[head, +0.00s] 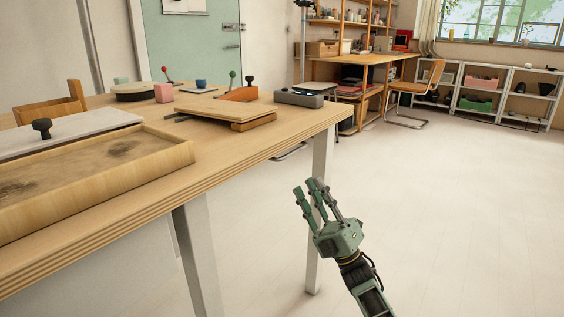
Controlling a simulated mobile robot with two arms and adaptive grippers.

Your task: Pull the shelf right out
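No piece is plainly marked as the shelf. A flat light-wood board (215,106) lies on a low wooden base on the table, with a dark bar at its left end; whether it slides cannot be told. Low shelf units (497,90) also stand far off along the back right wall. My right gripper (310,188) is in front of the table's right end, below the tabletop level in the picture. Its fingers point up, stand apart and hold nothing. It appears clear of the table. My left gripper is not in view.
The wooden table (250,146) fills the left side. It carries a shallow wooden tray (95,172), a pale board with a black knob (42,128), a grey box-like device (305,95) and small coloured props. A desk and an orange chair (418,88) stand behind. The floor at right is clear.

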